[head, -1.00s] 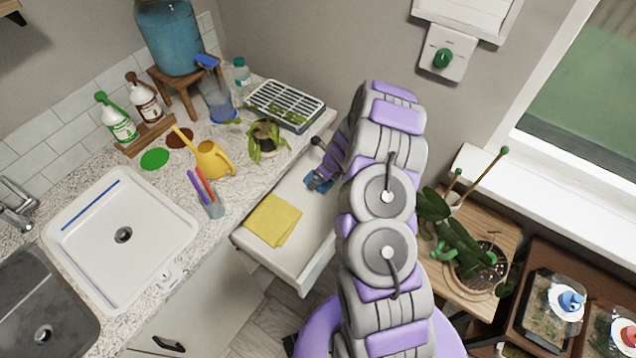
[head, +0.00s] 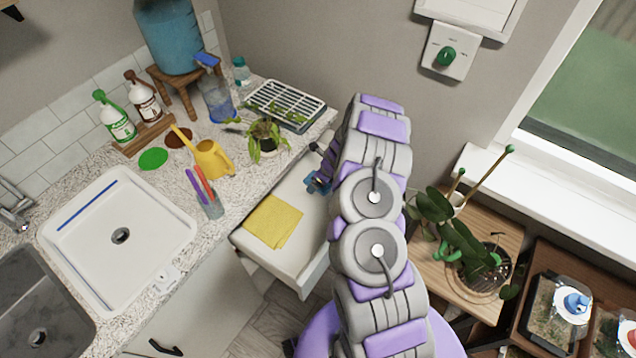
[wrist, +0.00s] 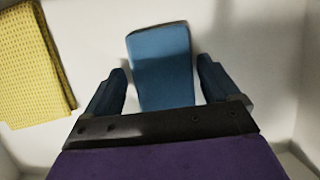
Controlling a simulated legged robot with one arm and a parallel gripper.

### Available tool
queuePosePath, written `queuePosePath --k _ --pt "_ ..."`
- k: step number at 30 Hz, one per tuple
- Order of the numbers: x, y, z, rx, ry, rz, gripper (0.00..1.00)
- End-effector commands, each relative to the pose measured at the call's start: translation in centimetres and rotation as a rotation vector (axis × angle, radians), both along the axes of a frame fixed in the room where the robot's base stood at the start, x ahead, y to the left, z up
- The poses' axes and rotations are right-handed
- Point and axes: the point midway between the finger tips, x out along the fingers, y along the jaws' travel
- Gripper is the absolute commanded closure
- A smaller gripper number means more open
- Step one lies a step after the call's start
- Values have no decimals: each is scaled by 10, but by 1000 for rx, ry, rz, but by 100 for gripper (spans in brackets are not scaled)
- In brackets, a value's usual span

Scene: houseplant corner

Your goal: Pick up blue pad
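The blue pad (wrist: 162,60) lies in the white open drawer and shows in the wrist view just ahead of my gripper. My gripper (wrist: 160,82) is open, with one dark blue finger on each side of the pad's near part. Gaps show between the pad and both fingers, and the pad's near end is hidden behind the gripper's dark bar. In the head view my gripper (head: 318,183) is down inside the drawer (head: 304,268), partly hidden by my arm. I cannot make out the pad separately there.
A folded yellow cloth (head: 273,221) lies in the drawer to the left; it also shows in the wrist view (wrist: 32,62). The drawer walls stand close around. A potted plant (head: 263,138) and a yellow watering can (head: 210,158) stand on the counter above.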

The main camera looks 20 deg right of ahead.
Motion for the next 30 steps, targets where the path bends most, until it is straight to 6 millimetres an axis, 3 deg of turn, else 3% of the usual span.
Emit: queuePosePath --k 14,23,30 --pt "0 -1 -1 -1 1 -1 58" --pt "0 0 0 0 1 -1 58" --pt "0 -2 31 -2 -2 -1 58"
